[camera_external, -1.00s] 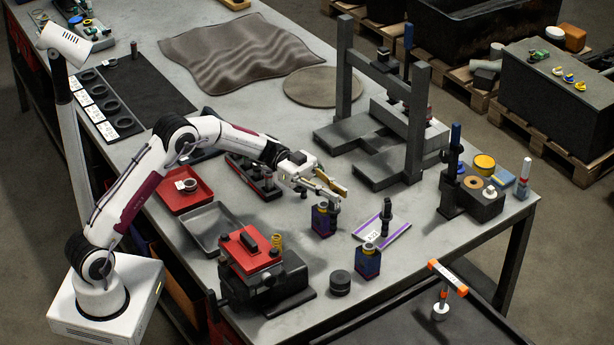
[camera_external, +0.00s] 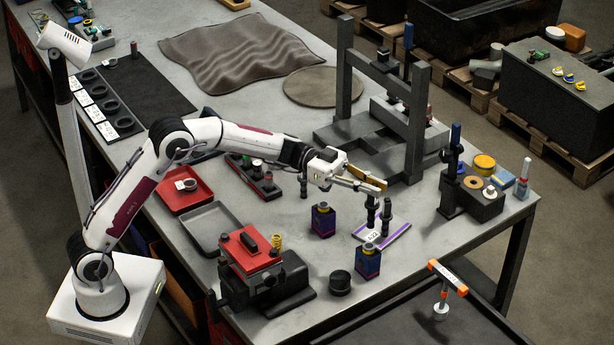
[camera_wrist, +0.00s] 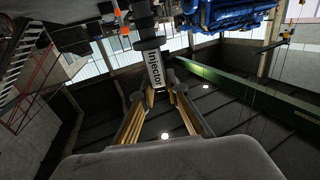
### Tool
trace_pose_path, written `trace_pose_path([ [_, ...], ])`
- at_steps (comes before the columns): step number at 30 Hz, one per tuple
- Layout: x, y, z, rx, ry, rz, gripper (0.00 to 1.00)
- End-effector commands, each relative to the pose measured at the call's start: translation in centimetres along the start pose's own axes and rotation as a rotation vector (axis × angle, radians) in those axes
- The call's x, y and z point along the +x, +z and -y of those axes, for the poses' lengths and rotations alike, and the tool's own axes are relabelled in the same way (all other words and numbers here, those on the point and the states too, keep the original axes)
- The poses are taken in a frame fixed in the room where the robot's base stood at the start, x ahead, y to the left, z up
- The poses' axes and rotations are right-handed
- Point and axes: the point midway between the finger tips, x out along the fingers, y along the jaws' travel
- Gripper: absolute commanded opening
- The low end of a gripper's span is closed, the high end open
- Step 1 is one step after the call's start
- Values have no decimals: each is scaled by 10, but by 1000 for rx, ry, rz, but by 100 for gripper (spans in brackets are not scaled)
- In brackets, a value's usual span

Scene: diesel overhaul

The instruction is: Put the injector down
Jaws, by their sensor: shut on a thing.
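The injector (camera_wrist: 155,66) is a dark, slim part with a white "Injector" label, upright between my fingers in the wrist view. In the external view the held injector (camera_external: 371,214) hangs upright below my gripper (camera_external: 378,189). My gripper, with gold-coloured fingers, is shut on it. It is over the left part of a small purple-edged tray (camera_external: 400,234) with a white tag. A similar dark part (camera_external: 386,213) stands upright on that tray, close to the right of the held one. I cannot tell whether the injector's lower end touches the tray.
Two blue-and-red boxes (camera_external: 323,220) and (camera_external: 368,261) stand left of and in front of the tray. A black round part (camera_external: 340,283) and a red-topped vise-like block (camera_external: 251,248) are nearer. A dark press frame (camera_external: 415,120) rises behind. Bare table lies right of the tray.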

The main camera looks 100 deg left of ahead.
Motion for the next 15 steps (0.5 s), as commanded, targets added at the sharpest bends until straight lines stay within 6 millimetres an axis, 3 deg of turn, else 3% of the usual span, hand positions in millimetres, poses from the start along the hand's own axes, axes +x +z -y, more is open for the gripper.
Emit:
trace_pose_path([
  [6,12,-23,22,3,-151,-3,0],
  [15,14,-36,57,1,-372,-3,0],
])
